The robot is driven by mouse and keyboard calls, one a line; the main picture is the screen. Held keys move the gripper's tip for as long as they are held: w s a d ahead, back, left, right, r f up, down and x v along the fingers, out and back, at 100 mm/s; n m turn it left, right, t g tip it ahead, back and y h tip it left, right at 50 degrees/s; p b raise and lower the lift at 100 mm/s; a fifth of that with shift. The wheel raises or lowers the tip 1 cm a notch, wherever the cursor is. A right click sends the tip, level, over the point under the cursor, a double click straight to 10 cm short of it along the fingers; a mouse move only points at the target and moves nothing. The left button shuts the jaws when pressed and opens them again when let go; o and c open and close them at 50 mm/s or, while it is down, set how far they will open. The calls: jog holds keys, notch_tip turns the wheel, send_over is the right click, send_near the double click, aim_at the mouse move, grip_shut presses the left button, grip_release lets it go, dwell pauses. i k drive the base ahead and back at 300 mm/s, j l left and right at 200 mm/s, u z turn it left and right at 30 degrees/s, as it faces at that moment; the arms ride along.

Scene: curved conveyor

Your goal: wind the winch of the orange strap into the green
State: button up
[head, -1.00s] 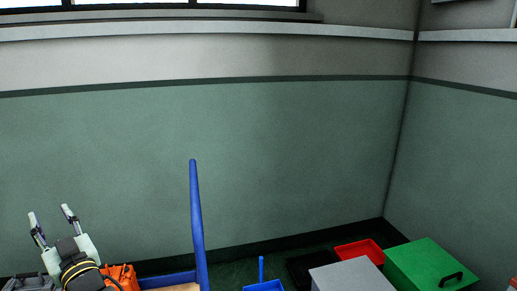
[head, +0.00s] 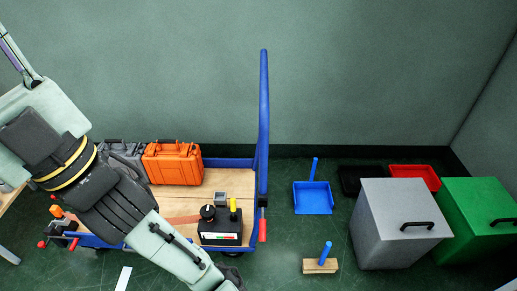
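The winch (head: 221,229) is a black box on the right part of the blue cart's deck. It has a round black knob and an upright yellow handle on top. Its front window shows white, red and green; the pointer is too small to read. The orange strap (head: 183,219) lies flat across the deck from the winch toward the left, where my arm hides it.
An orange case (head: 172,164) and a grey case (head: 124,155) stand at the deck's back. The cart's blue handle (head: 264,120) rises right of the winch. A blue dustpan (head: 313,198), a brush (head: 320,265), a grey bin (head: 400,225) and a green bin (head: 480,215) stand farther right.

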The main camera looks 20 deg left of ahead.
aim_at(208, 212)
jog(key=u, duration=0.95)
